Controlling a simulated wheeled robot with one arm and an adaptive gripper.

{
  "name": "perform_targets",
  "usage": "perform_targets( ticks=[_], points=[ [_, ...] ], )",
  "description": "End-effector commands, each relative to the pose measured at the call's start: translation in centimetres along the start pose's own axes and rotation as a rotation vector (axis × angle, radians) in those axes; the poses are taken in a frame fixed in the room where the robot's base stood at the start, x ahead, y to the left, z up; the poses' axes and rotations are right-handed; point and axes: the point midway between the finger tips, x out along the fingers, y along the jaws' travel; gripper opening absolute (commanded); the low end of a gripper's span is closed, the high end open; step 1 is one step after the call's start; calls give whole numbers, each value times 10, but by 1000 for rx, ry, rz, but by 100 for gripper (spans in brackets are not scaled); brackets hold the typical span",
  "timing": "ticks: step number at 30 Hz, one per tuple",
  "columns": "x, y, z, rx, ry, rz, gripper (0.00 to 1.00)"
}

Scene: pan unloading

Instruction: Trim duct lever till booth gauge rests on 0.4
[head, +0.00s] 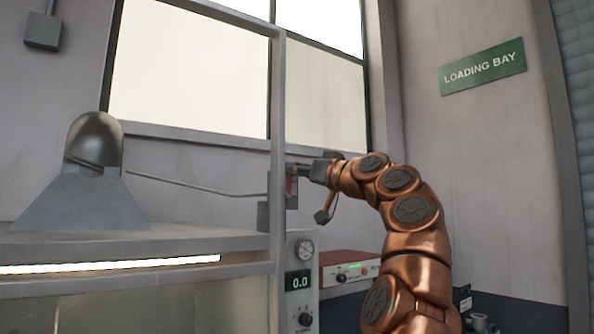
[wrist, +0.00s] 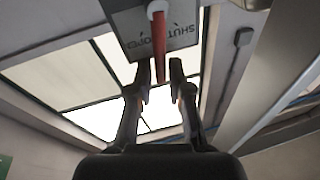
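The duct lever is a red handle (head: 291,184) on a grey plate by the booth's corner post. In the wrist view the red lever (wrist: 158,45) stands in front of a plate (wrist: 178,36) marked SHUT and OPEN. My gripper (head: 308,172) is at the lever in the head view. In the wrist view my gripper (wrist: 161,72) is open, with the lever's end between its fingers and small gaps at the sides.
A metal hood (head: 80,200) sits on the booth at left, with a thin rod (head: 200,190) running towards the lever plate. The booth's upright post (head: 277,130) is close to my gripper. A red-topped box (head: 348,268) stands behind my arm.

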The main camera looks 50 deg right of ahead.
Motion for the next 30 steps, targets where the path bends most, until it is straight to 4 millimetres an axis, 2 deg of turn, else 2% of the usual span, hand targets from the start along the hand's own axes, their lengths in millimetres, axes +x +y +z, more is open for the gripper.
perform_targets(
  ticks=[1,4,17,30],
  points=[
    [0,0,0,0,1,0,27],
    [0,0,-1,-1,2,0,37],
    [-3,-1,-2,0,3,0,37],
    [-32,-1,-3,0,6,0,37]
  ],
)
